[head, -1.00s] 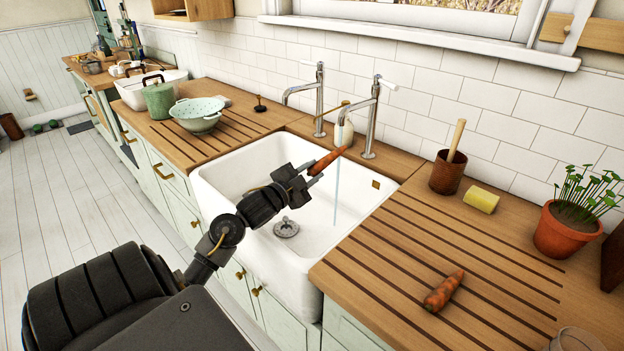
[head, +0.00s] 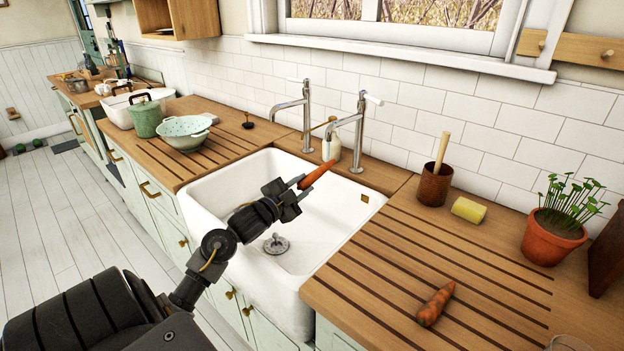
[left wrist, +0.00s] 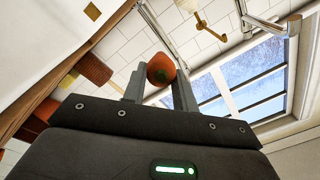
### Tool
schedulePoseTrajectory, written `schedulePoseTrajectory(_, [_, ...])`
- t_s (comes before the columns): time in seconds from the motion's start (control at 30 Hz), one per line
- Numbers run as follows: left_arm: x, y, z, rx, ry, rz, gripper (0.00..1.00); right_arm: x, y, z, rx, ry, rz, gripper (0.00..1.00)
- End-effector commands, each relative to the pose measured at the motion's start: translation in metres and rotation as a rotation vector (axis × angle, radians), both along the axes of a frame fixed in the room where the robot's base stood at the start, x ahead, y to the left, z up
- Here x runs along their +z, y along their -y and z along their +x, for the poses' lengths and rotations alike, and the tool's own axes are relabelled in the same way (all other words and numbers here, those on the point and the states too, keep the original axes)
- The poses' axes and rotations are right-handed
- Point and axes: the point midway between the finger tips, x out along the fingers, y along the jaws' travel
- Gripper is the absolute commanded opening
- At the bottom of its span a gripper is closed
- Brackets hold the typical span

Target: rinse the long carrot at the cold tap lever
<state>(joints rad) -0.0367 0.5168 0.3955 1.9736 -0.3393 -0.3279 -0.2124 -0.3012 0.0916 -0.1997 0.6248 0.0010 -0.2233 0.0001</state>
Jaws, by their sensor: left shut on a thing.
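My left gripper (head: 294,190) is shut on the long orange carrot (head: 317,174) and holds it above the white sink, its thin end pointing up toward the taps. In the left wrist view the carrot (left wrist: 161,70) shows end-on between the two fingers (left wrist: 158,90). Two chrome taps stand behind the sink, a left one (head: 306,112) and a right one (head: 359,135), each with a white-tipped lever. No water stream shows under either spout. I cannot tell which lever is cold. A shorter carrot (head: 436,305) lies on the right drainboard. My right gripper is not in view.
The white sink (head: 335,235) has a drain (head: 276,245). A colander (head: 187,132) and green pot (head: 145,118) stand left. A brown pot (head: 434,184), yellow sponge (head: 468,210) and potted plant (head: 556,232) stand right. A bottle (head: 331,147) stands between the taps.

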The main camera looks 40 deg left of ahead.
Motion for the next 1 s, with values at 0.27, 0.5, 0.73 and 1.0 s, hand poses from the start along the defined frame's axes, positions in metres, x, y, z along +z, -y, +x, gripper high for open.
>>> schedulePoseTrajectory(0.27, [0.001, 0.006, 0.006, 0.001, 0.002, 0.000, 0.05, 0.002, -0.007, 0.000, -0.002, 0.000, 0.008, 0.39])
schedulePoseTrajectory(0.5, [0.000, 0.007, 0.006, 0.001, 0.001, 0.000, 0.05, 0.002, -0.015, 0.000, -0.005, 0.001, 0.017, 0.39])
schedulePoseTrajectory(0.73, [0.001, 0.004, 0.004, 0.001, 0.000, 0.001, 0.05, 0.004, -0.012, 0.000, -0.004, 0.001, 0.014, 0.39])
schedulePoseTrajectory(1.0, [0.001, -0.002, -0.001, 0.001, -0.001, 0.000, 0.05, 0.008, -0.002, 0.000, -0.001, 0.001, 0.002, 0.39])
